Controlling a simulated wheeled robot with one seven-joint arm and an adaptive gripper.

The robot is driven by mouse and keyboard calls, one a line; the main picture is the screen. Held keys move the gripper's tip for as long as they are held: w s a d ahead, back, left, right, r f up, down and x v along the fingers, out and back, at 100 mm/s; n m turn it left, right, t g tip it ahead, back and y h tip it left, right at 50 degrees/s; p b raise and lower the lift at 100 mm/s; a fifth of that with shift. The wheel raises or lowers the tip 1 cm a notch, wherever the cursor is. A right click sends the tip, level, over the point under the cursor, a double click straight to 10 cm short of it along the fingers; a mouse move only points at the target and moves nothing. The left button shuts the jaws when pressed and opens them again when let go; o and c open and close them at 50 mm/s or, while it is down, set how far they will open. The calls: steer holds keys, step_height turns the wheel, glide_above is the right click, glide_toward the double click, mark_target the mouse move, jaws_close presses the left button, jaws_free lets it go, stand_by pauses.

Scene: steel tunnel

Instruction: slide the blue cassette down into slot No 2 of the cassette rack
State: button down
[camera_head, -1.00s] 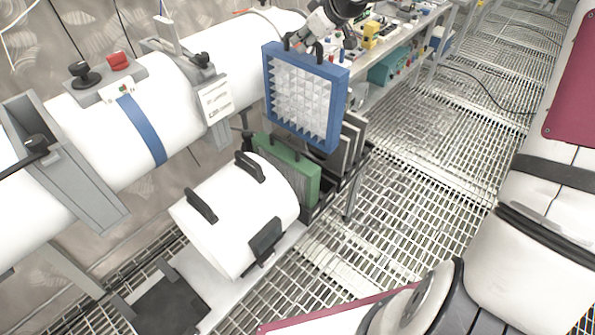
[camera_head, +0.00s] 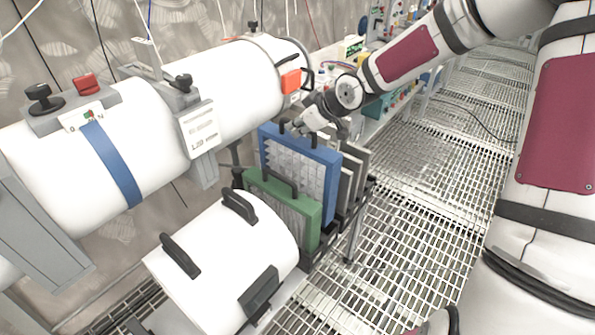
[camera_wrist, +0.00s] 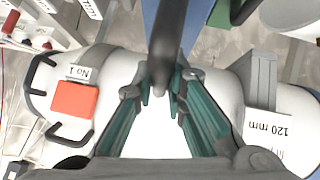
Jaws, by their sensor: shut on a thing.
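The blue cassette (camera_head: 298,168), a square frame with a pale pleated face, stands upright in the rack area, behind the green cassette and in front of grey ones. My gripper (camera_head: 297,128) is above it, shut on its dark top handle. In the wrist view the teal fingers (camera_wrist: 160,95) close on the black handle (camera_wrist: 165,45), with the blue cassette (camera_wrist: 200,25) beyond. The dark cassette rack (camera_head: 341,233) shows at its right edge. The cassette's lower part is hidden by the green cassette, so I cannot tell its depth in the slot or the slot number.
The green cassette (camera_head: 312,226) stands close in front. Grey cassettes (camera_head: 353,172) stand just behind. A white cylinder with black handles (camera_head: 220,265) lies in front, and a large white pipe (camera_head: 130,130) runs along the left. The grating floor (camera_head: 420,235) at right is clear.

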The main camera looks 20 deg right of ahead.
mark_target(298, 160)
step_height(298, 160, down, 12)
steer(key=b, duration=0.3)
steer(key=shift+r, duration=0.2)
steer(key=c, duration=1.6)
jaws_free()
steer(key=shift+f, duration=0.1)
steer(key=shift+c, duration=0.2)
